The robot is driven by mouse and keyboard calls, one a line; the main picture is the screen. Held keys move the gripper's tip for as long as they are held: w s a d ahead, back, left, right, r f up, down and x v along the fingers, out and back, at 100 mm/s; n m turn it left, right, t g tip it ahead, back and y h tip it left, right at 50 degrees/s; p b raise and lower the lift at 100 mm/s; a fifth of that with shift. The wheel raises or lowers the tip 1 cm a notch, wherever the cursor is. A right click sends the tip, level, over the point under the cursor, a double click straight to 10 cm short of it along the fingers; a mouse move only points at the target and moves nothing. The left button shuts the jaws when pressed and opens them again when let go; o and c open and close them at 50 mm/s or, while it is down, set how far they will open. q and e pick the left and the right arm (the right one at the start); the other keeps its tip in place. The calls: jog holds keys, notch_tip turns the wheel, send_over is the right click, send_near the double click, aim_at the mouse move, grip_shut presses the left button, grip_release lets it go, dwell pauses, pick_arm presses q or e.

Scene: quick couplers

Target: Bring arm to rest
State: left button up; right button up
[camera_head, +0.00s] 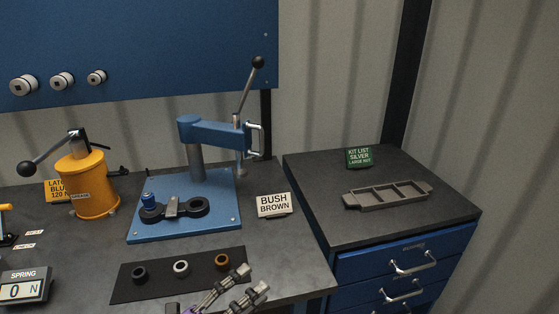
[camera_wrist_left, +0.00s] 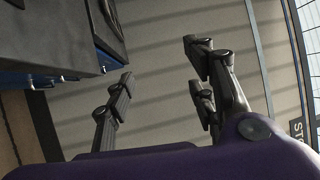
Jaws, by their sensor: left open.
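My left gripper (camera_head: 252,279) shows at the bottom of the head view, near the front edge of the workbench. My right gripper is in neither view.
The mat holds a black ring (camera_head: 139,274), a silver ring (camera_head: 181,267) and a brown ring (camera_head: 222,261). A grey tray (camera_head: 351,201) lies on the blue drawer cabinet (camera_head: 300,168).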

pick_arm(q)
jog(key=s+a+f+n+t+y, duration=0.1)
jog(key=s+a+f+n+y, duration=0.2)
jog(key=a+f+n+y, duration=0.4)
jog(key=s+a+f+n+y, duration=0.4)
jog(key=f+n, duration=0.5)
jog(key=n, duration=0.1)
jog(key=s+a+f+n+g+y+p, duration=0.1)
jog(key=s+a+f+n+g+y, duration=0.1)
jog(key=s+f+n+g, duration=0.3)
jog(key=s+f+n+y, duration=0.1)
jog(key=s+f+n, duration=0.3)
jog(key=s+f, duration=0.4)
jog(key=shift+s+a+n+g, duration=0.4)
jog(key=shift+s, duration=1.1)
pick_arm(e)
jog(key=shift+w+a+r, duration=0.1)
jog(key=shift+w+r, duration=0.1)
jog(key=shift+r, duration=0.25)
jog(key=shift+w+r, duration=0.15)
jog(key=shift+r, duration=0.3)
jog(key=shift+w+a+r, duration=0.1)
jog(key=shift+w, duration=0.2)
